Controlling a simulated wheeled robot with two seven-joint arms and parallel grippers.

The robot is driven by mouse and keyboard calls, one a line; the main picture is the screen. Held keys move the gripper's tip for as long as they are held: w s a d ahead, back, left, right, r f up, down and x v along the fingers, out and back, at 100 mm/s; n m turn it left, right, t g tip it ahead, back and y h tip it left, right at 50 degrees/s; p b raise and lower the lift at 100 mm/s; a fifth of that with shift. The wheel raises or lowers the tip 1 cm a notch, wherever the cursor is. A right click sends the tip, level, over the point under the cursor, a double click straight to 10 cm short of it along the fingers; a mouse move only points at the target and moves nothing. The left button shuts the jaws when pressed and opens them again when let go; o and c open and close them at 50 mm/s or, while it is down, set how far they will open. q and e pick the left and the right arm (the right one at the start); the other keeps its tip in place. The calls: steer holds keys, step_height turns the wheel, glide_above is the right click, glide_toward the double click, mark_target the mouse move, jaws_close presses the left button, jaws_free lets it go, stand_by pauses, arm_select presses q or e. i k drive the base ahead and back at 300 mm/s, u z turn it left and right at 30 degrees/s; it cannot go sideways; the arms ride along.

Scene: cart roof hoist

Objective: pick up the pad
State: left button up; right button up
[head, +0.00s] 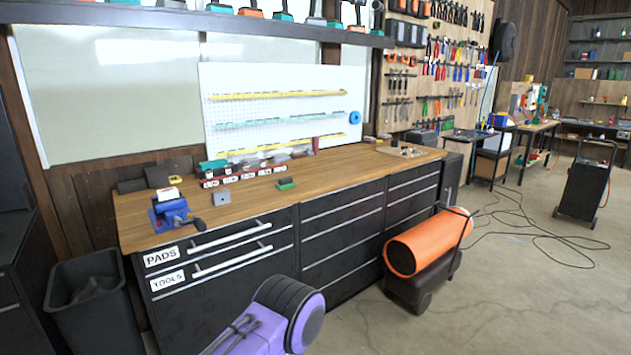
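No object can be told for certain as the pad. A drawer (236,238) with a white PADS label (161,256) is at the upper left of the black workbench cabinet and looks shut. A drawer labelled TOOLS (168,280) is just below it, also shut. On the wooden bench top (340,185) lie a small green block (286,184) near the middle and a small grey block (222,198) to its left. I cannot tell whether either is a pad. Neither of my grippers shows in the head view.
A blue vise (172,213) sits at the bench's left end. A black bin (95,305) stands left of the cabinet. An orange cylindrical heater (430,245) stands before its right side. Cables (540,235) lie on the floor to the right.

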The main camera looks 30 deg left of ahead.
mark_target(284, 183)
steer(key=z, duration=0.1)
steer(key=i, duration=1.25)
steer(key=u, duration=0.7)
steer(key=i, duration=0.8)
steer(key=u, duration=0.75)
